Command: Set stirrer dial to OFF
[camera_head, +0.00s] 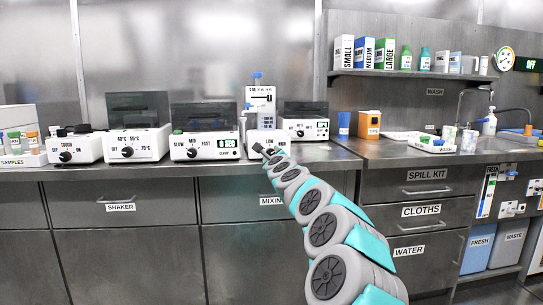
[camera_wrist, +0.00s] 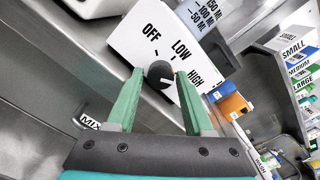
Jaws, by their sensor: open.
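The stirrer is a white box (camera_wrist: 125,42) with OFF, LOW and HIGH printed around a black dial (camera_wrist: 160,73). A light pointer line on the dial points to the right, roughly toward the HIGH side; the exact mark is hard to tell. My gripper (camera_wrist: 159,72) is open, with one green finger on each side of the dial. I cannot tell whether either finger touches it.
Blue and orange boxes (camera_head: 369,124) stand right of the stirrer. Drawers (camera_head: 130,205) lie below the bench edge.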

